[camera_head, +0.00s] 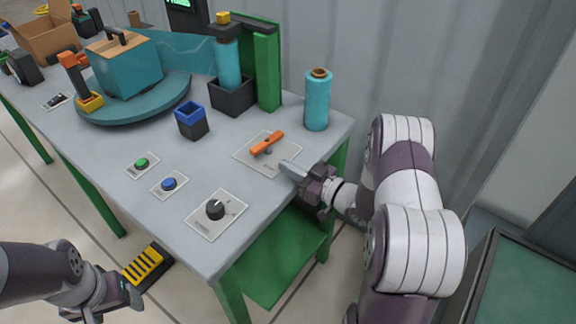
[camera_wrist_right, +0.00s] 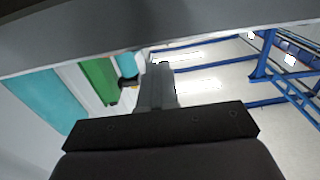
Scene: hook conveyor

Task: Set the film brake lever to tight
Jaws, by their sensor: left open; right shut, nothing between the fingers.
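The orange film brake lever (camera_head: 267,143) sits on a pale label plate (camera_head: 254,157) near the table's right edge. Its bar lies slanted, one end pointing up and right. My right gripper (camera_head: 290,169) is shut and empty at the plate's lower right edge, just right of and below the lever. A small gap shows between its fingertips and the lever. Its shut fingers also show in the right wrist view (camera_wrist_right: 157,88); the lever cannot be made out there. My left gripper (camera_head: 128,302) is open and empty, low at the left, beside the table.
A teal film roll (camera_head: 317,102) stands behind the lever, near the table's corner. A black dial (camera_head: 215,209), a blue button (camera_head: 169,184) and a green button (camera_head: 141,163) lie toward the front. A turntable (camera_head: 135,106) holds a teal box (camera_head: 125,68). The tabletop around the lever is mostly clear.

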